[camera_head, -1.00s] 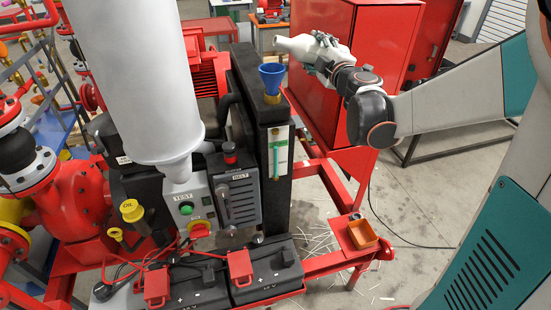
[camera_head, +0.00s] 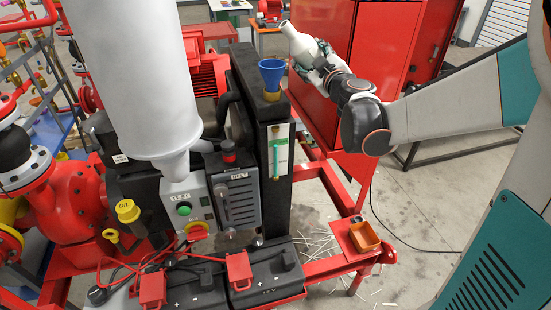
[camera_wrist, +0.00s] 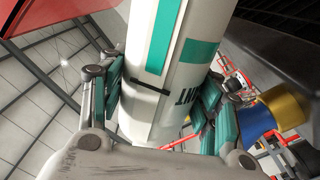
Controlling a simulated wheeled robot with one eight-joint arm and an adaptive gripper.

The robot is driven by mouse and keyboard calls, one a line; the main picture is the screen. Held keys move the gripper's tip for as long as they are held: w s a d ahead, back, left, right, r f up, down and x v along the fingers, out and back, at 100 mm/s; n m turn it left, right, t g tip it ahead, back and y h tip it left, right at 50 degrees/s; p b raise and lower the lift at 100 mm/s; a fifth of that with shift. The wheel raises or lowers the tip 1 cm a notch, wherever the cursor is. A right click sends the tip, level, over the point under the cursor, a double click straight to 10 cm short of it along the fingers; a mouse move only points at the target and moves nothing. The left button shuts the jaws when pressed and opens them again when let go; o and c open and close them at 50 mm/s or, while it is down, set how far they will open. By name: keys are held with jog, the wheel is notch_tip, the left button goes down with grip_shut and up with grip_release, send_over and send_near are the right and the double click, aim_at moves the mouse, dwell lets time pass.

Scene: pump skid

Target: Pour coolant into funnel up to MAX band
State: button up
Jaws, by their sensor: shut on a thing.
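A white coolant bottle (camera_head: 303,46) is held by my gripper (camera_head: 324,63) to the upper right of the blue funnel (camera_head: 271,73). The bottle is tilted, its neck pointing up and to the left. The funnel stands upright in the brass neck on top of the black tank (camera_head: 262,112). A sight tube (camera_head: 276,155) runs down the tank's front; its level and MAX band are too small to read. In the wrist view, the bottle (camera_wrist: 165,60) with teal label lies between both fingers of my gripper (camera_wrist: 160,98). The blue funnel (camera_wrist: 255,116) shows at right.
A red cabinet (camera_head: 352,45) stands close behind my gripper. An orange tray (camera_head: 363,236) is on the red frame at right. A big pale cylinder (camera_head: 140,80) stands left.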

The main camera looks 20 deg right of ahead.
dwell(0.3)
jog(key=m, duration=0.2)
jog(key=d+m, duration=0.1)
jog(key=m, duration=0.2)
jog(key=shift+d+r+m+b, duration=0.2)
jog(key=shift+d+m+b, duration=0.1)
jog(key=shift+a+f+m, duration=0.15)
jog(key=shift+a+m, duration=0.15)
jog(key=shift+m, duration=0.9)
jog(key=shift+f, duration=0.1)
